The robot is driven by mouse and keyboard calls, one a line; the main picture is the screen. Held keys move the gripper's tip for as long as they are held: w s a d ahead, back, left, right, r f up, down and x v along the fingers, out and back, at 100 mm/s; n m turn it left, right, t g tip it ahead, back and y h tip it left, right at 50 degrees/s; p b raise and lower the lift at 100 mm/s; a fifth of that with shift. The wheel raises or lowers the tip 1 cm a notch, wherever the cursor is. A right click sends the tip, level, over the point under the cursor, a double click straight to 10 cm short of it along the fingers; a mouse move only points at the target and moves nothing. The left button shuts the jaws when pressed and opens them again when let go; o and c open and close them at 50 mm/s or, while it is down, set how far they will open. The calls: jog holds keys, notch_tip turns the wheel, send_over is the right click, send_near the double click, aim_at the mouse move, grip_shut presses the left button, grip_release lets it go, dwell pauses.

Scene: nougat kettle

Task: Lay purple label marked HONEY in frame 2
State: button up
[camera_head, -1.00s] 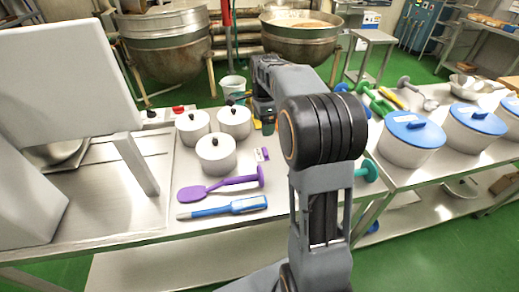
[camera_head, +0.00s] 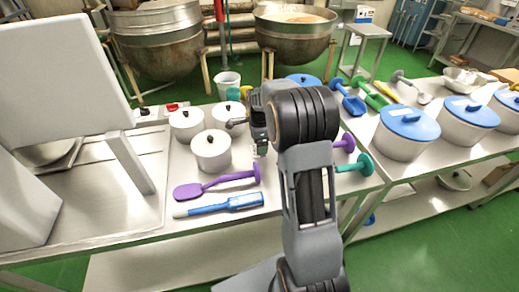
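My gripper (camera_head: 261,148) points down at the table, just right of the front white pot (camera_head: 211,150). It is small and dark, and I cannot see whether its fingers are apart or closed on anything. The purple label does not show now; a small purple and white piece lay about here a second ago, so my gripper may hide it. I cannot make out any numbered frame or the word HONEY.
A purple spatula (camera_head: 216,185) and a blue thermometer-like tool (camera_head: 219,205) lie in front of my gripper. White lidded pots stand left of it. Blue-lidded pots (camera_head: 407,131) stand right. Teal (camera_head: 355,164) and purple (camera_head: 345,143) handles lie right of my arm.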

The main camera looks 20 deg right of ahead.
jog(key=shift+f, duration=1.05)
jog(key=shift+c, duration=0.3)
jog(key=c, duration=0.6)
jog(key=shift+r, duration=0.1)
